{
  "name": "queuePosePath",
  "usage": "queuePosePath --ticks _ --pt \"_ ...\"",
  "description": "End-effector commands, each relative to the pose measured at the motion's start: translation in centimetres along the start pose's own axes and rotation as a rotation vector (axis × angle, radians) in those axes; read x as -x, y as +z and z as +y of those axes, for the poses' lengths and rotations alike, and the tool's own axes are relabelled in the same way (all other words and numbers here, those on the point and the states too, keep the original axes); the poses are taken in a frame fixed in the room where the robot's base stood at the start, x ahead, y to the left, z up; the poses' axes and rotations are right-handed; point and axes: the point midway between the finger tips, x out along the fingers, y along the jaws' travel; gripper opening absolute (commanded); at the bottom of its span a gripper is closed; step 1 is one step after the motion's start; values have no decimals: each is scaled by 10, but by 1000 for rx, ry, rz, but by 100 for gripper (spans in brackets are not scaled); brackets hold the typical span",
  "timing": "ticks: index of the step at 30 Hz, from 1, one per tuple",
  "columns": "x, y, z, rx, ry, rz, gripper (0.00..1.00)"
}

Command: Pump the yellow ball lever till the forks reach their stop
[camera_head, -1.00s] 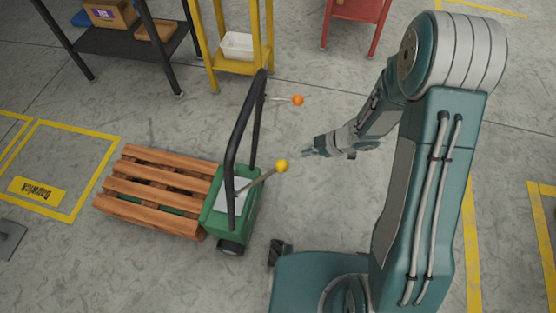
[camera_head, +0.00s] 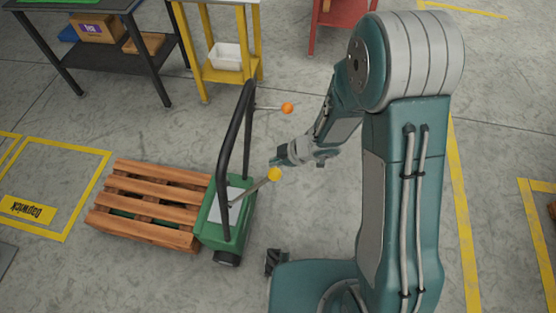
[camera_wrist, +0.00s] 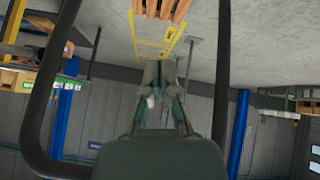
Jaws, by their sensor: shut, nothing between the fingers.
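The yellow ball lever (camera_head: 274,174) sticks out to the right from the green pump body (camera_head: 213,217) of the pallet truck. A second lever with an orange ball (camera_head: 287,108) stands higher up, by the black handle (camera_head: 233,150). The forks are mostly hidden under the wooden pallet (camera_head: 150,198). My gripper (camera_head: 275,161) is shut and empty, just above the yellow ball in the head view; I cannot tell whether it touches. In the wrist view my gripper (camera_wrist: 163,100) points between the black handle bars (camera_wrist: 55,75), and the yellow ball is not visible.
A yellow stand (camera_head: 225,70) with a white bin (camera_head: 228,54) and a dark table (camera_head: 100,42) with boxes stand at the back left. A red stand (camera_head: 345,12) is at the top. Open floor lies right of the truck.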

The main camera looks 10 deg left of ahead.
Motion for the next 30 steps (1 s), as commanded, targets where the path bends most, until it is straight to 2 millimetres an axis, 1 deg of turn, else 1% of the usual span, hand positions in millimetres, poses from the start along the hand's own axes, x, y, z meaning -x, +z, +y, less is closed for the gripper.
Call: queuePosePath --ticks 1,11,15,18,22,30 --pt "-10 0 -1 0 -5 0 0" --pt "-68 0 -1 1 -3 0 0" --pt "-71 24 -1 -4 0 -2 0" --pt "-73 33 0 -2 1 -1 0" --pt "-75 39 0 0 0 -1 0" --pt "-76 39 0 1 0 -1 0"
